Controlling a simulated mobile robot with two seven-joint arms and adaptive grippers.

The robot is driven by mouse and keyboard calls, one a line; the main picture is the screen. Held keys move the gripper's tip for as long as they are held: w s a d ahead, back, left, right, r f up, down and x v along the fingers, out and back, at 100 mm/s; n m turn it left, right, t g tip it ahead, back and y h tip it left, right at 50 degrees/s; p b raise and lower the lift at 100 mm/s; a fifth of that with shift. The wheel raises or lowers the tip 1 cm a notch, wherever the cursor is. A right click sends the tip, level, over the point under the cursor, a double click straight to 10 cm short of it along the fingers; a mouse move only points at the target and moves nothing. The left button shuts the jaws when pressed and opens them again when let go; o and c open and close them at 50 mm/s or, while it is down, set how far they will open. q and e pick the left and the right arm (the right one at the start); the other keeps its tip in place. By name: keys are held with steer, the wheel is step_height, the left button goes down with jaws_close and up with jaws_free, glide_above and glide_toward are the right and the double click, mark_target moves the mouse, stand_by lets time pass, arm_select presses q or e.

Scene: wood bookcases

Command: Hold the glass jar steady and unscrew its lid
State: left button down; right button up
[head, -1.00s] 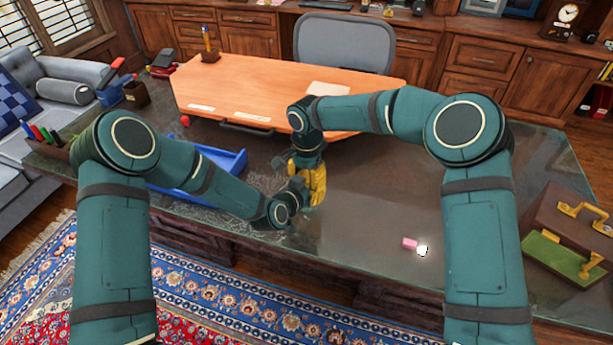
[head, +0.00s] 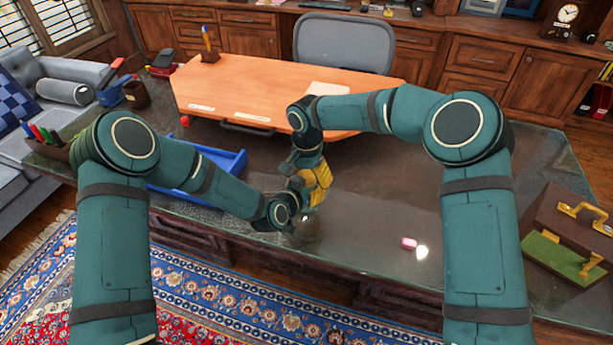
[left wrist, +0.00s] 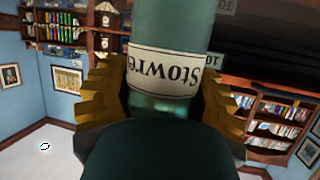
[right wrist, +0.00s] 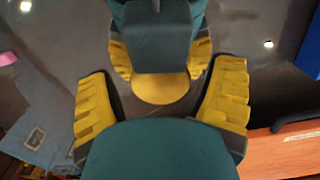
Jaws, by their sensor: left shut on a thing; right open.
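The glass jar (left wrist: 160,72) is greenish with a white label, which reads upside down in the left wrist view. My left gripper (left wrist: 163,95) is shut on it, with yellow fingers on both sides. The jar's round yellow lid (right wrist: 160,88) shows in the right wrist view, close to the left gripper's fingers. My right gripper (right wrist: 160,100) is open, with its fingers apart on either side of the lid in that view. In the head view the right gripper (head: 316,183) is above the left, and the jar is mostly hidden.
The grippers are over the glass-topped desk (head: 370,215), near its front edge. A blue tray (head: 225,160) lies behind my left arm. A pink block (head: 409,244) lies to the right. The desk between is clear.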

steer(key=shift+r, duration=2.35)
step_height(320, 180, up, 3)
steer(key=m, duration=0.3)
steer(key=shift+f, duration=3.9)
steer(key=c, duration=1.2)
steer(key=shift+n, duration=1.6)
steer(key=shift+c, duration=0.3)
steer(key=o, duration=1.3)
